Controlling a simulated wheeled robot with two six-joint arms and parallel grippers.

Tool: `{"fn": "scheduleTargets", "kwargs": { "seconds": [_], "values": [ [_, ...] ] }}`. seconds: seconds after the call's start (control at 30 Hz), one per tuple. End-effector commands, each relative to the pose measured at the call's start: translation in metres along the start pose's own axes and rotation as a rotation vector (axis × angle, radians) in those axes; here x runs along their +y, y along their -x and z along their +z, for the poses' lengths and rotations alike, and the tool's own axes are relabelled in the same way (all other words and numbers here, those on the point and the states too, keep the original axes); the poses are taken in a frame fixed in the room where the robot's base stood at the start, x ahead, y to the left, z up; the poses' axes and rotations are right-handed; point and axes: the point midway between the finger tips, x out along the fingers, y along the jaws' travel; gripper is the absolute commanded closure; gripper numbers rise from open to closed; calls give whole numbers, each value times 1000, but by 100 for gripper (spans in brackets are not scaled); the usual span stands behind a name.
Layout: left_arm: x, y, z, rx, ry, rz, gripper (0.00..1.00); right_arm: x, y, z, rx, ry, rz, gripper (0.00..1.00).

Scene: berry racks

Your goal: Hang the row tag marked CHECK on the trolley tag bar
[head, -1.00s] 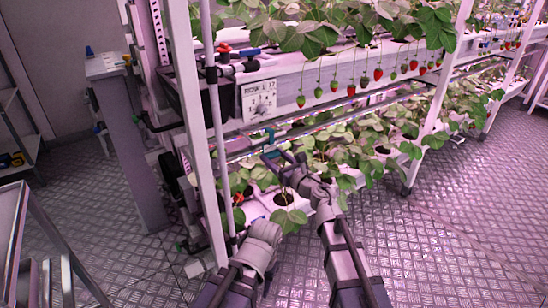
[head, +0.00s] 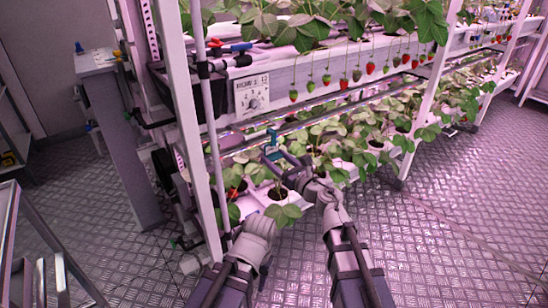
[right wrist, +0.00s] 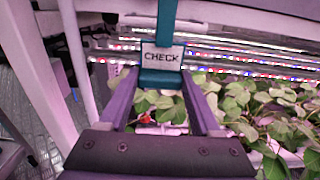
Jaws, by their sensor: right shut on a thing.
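The row tag (right wrist: 162,57) is a teal piece with a white label reading CHECK. In the right wrist view it stands upright between the fingertips of my right gripper (right wrist: 162,78), which is shut on it. In the head view the teal tag (head: 271,138) shows above my right gripper (head: 274,158), in front of the lower shelf of the plant rack. I cannot make out the trolley tag bar for certain.
The plant rack (head: 206,165) has a white upright post close to my arms. Strawberry leaves (head: 290,212) surround the right gripper. A metal frame (head: 35,235) stands at left. The floor at right is clear.

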Motion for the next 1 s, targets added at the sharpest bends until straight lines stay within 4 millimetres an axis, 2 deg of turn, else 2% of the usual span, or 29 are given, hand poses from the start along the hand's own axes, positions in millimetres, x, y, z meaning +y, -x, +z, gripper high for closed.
{"fn": "scheduleTargets", "kwargs": {
  "seconds": [0.4,1.0],
  "values": [
    [0,0,0,0,0,0,50,0,20,0,0,0,-1,84],
    [0,-2,0,-1,4,-3,50,0,21,-2,0,0,0,84]
  ]
}}
